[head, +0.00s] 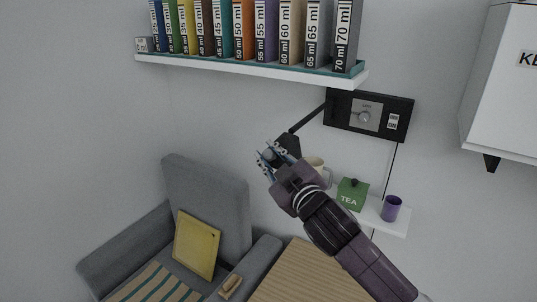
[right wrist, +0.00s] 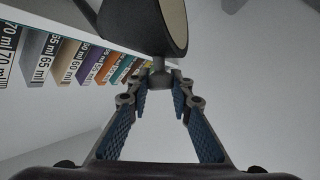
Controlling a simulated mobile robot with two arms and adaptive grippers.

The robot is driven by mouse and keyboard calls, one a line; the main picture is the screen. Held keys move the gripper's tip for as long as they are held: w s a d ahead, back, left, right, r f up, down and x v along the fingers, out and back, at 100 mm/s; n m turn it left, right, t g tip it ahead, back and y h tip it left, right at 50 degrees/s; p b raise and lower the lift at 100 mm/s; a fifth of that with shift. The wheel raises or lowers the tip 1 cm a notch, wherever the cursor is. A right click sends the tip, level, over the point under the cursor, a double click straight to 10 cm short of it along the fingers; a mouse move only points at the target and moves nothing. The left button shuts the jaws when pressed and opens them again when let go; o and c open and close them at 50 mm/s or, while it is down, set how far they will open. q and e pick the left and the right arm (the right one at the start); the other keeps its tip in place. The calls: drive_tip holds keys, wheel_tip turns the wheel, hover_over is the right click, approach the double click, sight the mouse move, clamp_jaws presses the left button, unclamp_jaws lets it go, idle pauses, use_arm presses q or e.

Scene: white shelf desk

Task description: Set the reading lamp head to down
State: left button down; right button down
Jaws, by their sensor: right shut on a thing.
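The reading lamp's black head (head: 289,143) is at the end of a thin black arm (head: 308,118) that comes from a dark wall panel (head: 368,115). My right gripper (head: 269,156) is at the lamp head, reaching in from the lower right. In the right wrist view the dark conical lamp head (right wrist: 150,28) shows its pale opening at the upper right. A small grey knob (right wrist: 159,79) of the lamp sits between the fingertips of my right gripper (right wrist: 160,92), which is shut on it. I cannot tell exactly which way the head faces. My left gripper is not in view.
A white shelf (head: 250,69) with labelled books is above. A low white shelf (head: 393,220) holds a mug (head: 314,164), a green TEA box (head: 352,194) and a purple cup (head: 391,208). A white cabinet (head: 500,85) hangs right. A grey armchair (head: 215,195) stands below.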

drive_tip(key=shift+f, duration=0.1)
drive_tip(key=shift+f+b, duration=0.35)
drive_tip(key=shift+b, duration=0.35)
wheel_tip(320, 180, down, 7)
drive_tip(key=w+d+n+t+y+b, duration=0.1)
drive_tip(key=w+n+t+y+b, duration=0.1)
drive_tip(key=n+b, duration=0.6)
drive_tip(key=shift+d+r+t+y+b, duration=0.15)
drive_tip(key=shift+t+y+b, duration=0.6)
drive_tip(key=shift+b, duration=2.95)
drive_tip(key=shift+g+y, duration=0.25)
drive_tip(key=c, duration=1.7)
unclamp_jaws()
drive_tip(key=shift+c, duration=0.2)
drive_tip(key=shift+s+d, duration=0.1)
drive_tip(key=v, duration=1.1)
drive_tip(key=shift+s, duration=0.35)
